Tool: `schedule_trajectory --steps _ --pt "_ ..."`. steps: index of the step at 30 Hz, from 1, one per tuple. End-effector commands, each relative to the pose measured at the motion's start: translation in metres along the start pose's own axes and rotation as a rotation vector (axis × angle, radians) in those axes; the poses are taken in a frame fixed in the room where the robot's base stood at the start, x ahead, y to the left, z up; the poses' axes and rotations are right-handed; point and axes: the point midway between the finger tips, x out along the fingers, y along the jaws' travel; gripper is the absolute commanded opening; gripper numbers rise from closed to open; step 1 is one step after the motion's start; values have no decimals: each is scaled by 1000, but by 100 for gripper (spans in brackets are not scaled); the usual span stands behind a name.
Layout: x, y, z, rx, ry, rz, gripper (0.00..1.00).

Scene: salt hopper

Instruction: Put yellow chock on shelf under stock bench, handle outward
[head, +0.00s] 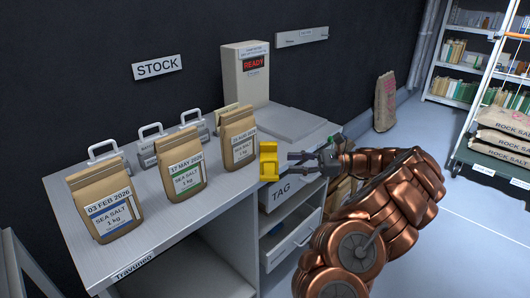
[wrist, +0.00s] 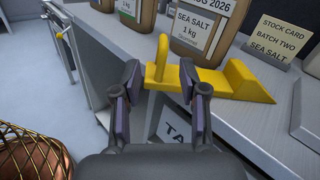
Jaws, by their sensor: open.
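The yellow chock (head: 267,162) is at the front edge of the stock bench (head: 172,232), beside the rightmost sea salt bag. In the wrist view the chock (wrist: 235,82) has its upright handle loop to the left and its wedge tapering to the right. My gripper (head: 291,165) is open at the chock, in front of the bench edge. In the wrist view my gripper (wrist: 160,88) has its fingers apart, with the right finger in front of part of the chock. I cannot tell whether they touch. The space under the bench (wrist: 88,72) is partly visible; its shelf is not clear.
Several sea salt bags (head: 182,177) stand along the bench, with metal handled boxes behind them. A scale (head: 247,76) reading READY stands at the back. A drawer unit (head: 285,190) marked TAG is below the right end. Open floor (head: 440,210) lies at right.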

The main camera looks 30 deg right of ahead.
Motion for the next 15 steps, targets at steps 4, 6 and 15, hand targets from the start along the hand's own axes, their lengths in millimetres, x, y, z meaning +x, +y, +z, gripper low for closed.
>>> schedule_trajectory --steps 4,6,15 --pt "2 -1 0 2 -2 -7 43" --pt "6 -1 0 2 -1 -10 43" --pt "23 -1 2 0 -1 -13 43"
